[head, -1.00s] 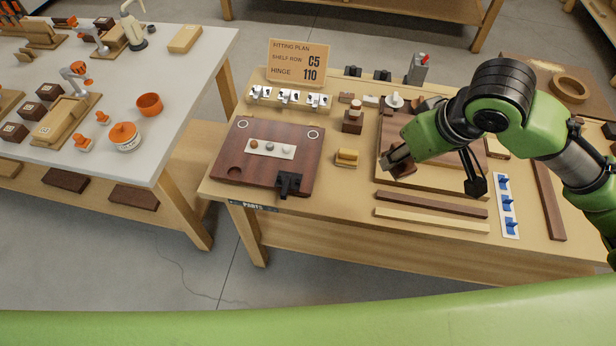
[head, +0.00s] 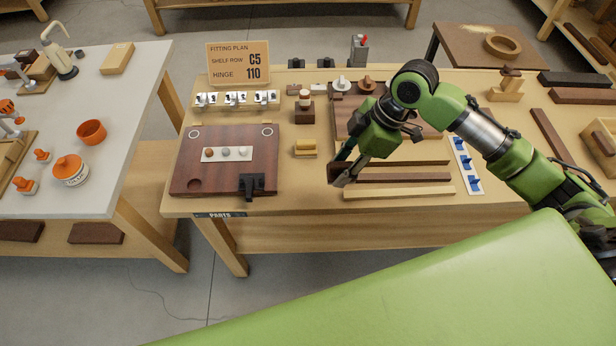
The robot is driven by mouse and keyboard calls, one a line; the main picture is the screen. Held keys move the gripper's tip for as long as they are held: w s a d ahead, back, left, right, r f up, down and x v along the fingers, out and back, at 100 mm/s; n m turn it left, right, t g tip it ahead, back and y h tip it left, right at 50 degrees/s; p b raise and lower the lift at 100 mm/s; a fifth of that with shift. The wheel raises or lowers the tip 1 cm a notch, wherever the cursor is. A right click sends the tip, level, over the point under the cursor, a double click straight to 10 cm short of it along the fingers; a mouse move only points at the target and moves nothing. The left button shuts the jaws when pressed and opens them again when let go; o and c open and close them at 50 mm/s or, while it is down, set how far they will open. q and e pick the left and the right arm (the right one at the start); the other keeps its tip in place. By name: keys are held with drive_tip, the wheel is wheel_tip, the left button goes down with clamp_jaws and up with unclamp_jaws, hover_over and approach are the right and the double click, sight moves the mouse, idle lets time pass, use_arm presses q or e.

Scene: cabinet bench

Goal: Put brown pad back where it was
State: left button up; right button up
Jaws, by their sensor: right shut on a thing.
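My right gripper (head: 341,177) is shut on a small dark brown piece (head: 333,172), which looks like the brown pad. The fingers hide most of it, so its shape is unclear. The gripper points down and left near the left ends of the wooden strips, in front of the panelled board (head: 348,121). I cannot tell whether the piece touches the bench. My left gripper is not in view.
A yellow block on a small base (head: 305,147) stands left of the gripper. Farther left lies a dark board (head: 222,178) with a black hinge (head: 252,186). Pale (head: 399,193) and brown (head: 403,178) strips lie right. Bare bench shows between board and gripper.

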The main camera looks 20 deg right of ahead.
drive_tip(key=p, duration=0.1)
approach(302, 186)
drive_tip(key=shift+s+a+f, duration=0.15)
drive_tip(key=shift+a+f, duration=0.4)
drive_tip(key=shift+a, duration=0.2)
drive_tip(key=shift+w+a+f, duration=0.3)
drive_tip(key=shift+f, duration=0.3)
wheel_tip(302, 186, down, 2)
drive_tip(key=shift+a+f+p, duration=0.1)
drive_tip(key=shift+p, duration=0.55)
drive_tip(key=shift+w+f, duration=0.1)
drive_tip(key=shift+f, duration=0.45)
drive_tip(key=shift+f, duration=0.1)
drive_tip(key=o, duration=1)
